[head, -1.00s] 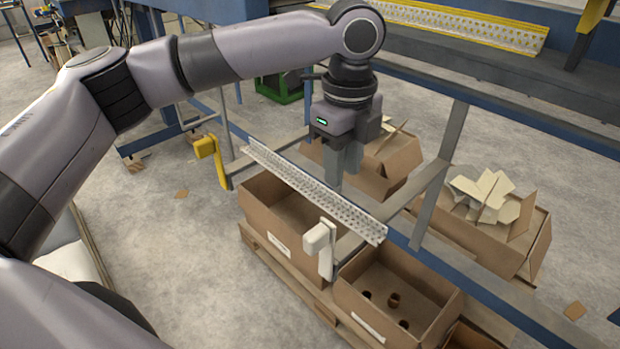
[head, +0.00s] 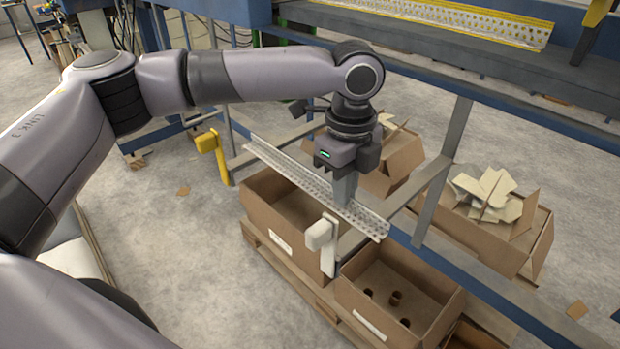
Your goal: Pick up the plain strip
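The plain strip (head: 285,168) is a long, pale grey perforated angle profile. My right gripper is out of view.
A yellow-edged perforated strip (head: 450,20) lies on the machine at the back. The yellow support (head: 212,152) and white support (head: 325,240) stand by the blue-grey frame. Open cardboard boxes (head: 385,325) stand below, and a box of pale scraps (head: 525,250) stands at right.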

